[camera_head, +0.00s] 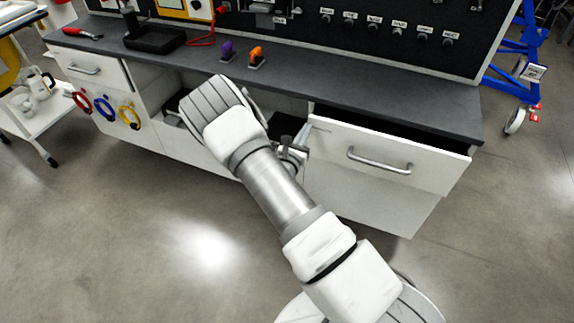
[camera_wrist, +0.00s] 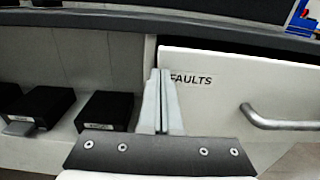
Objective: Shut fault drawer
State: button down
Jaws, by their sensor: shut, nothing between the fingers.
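The fault drawer (camera_head: 385,158) is at the right end of the workbench in the head view. It stands pulled out, with a dark gap open behind its white front. In the wrist view its front (camera_wrist: 225,75) bears the label "FAULTS" and a metal bar handle (camera_wrist: 285,120) on the right. The handle also shows in the head view (camera_head: 379,161). My gripper (camera_wrist: 163,73) is shut and empty, with its fingertips over the left edge of the drawer front, left of the handle. I cannot tell whether they touch. In the head view my arm hides most of the gripper.
Black boxes (camera_wrist: 106,110) sit on an open shelf left of the drawer. Another drawer (camera_head: 85,66) at the bench's left end looks shut. Coloured cable loops (camera_head: 104,108) hang there. A blue wheeled frame (camera_head: 515,80) stands at right. The floor in front is clear.

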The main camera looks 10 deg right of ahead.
jog(key=x, duration=0.6)
jog(key=shift+w+d+r+b, duration=0.15)
jog(key=shift+w+d+b, duration=0.05)
jog(key=shift+b, duration=0.1)
jog(key=shift+r, duration=0.15)
